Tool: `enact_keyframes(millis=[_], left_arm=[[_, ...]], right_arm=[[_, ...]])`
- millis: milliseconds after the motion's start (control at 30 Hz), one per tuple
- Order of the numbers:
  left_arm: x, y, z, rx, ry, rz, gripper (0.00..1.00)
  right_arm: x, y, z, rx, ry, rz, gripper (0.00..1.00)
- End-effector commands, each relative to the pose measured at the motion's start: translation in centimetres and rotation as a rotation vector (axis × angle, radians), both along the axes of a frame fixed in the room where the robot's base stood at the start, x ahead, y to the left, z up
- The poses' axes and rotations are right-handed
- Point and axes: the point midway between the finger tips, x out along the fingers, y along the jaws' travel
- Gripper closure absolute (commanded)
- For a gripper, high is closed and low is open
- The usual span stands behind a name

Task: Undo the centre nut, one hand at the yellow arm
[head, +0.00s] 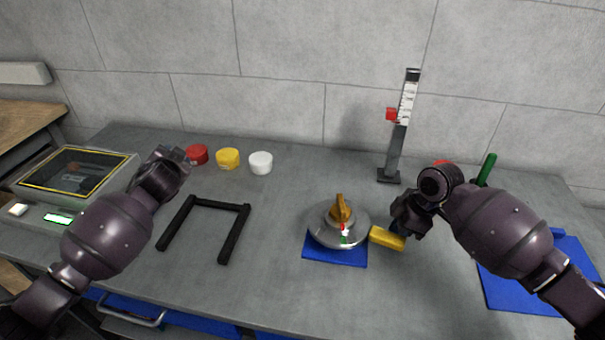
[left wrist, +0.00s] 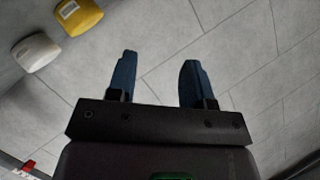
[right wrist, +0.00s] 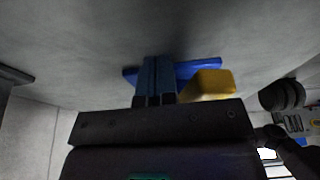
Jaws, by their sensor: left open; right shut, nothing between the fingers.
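The hub (head: 322,236) is a round silver disc on a blue base (head: 335,257) on the bench. A gold-brown winged nut (head: 341,210) stands at its centre, with small red and green marks in front. The yellow arm (head: 386,238) sticks out from the hub's right side; it also shows in the right wrist view (right wrist: 208,85). My right gripper (head: 400,236) is at the arm's outer end, its fingers shut together beside the yellow arm; contact is unclear. My left gripper (left wrist: 157,75) is open and empty, raised over the left of the bench, far from the hub.
A black U-shaped frame (head: 209,205) lies left of the hub. Red (head: 197,154), yellow (head: 228,158) and white (head: 261,162) tubs stand at the back. An upright scale (head: 398,130) stands behind the hub. A blue mat (head: 520,285) lies right, a framed scale-like device (head: 75,172) far left.

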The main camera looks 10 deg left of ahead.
Motion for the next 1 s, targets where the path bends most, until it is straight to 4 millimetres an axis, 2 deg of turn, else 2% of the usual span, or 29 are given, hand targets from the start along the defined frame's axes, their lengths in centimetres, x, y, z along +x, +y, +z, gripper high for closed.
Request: enact_keyframes(millis=[33, 200, 433, 700, 800, 1000], left_arm=[[1.2, -2.4, 0.2, -0.073, 0.001, -0.023, 0.53], [3.9, -10.1, 0.3, -0.324, 0.05, -0.079, 0.53], [5.6, -20.6, 1.0, -0.611, 0.188, -0.125, 0.53], [4.6, -31.0, 2.0, -0.835, 0.42, -0.101, 0.53], [3.6, -34.2, 2.4, -0.885, 0.513, -0.069, 0.53], [1.1, -39.0, 3.1, -0.933, 0.694, 0.046, 0.53]], right_arm=[[0.0, 0.0, 0.0, 0.0, 0.0, 0.0, 1.0], [0.0, 0.0, 0.0, 0.0, 0.0, 0.0, 1.0], [0.0, 0.0, 0.0, 0.0, 0.0, 0.0, 1.0], [0.0, 0.0, 0.0, 0.0, 0.0, 0.0, 1.0], [0.0, 0.0, 0.0, 0.0, 0.0, 0.0, 1.0], [0.0, 0.0, 0.0, 0.0, 0.0, 0.0, 1.0]])
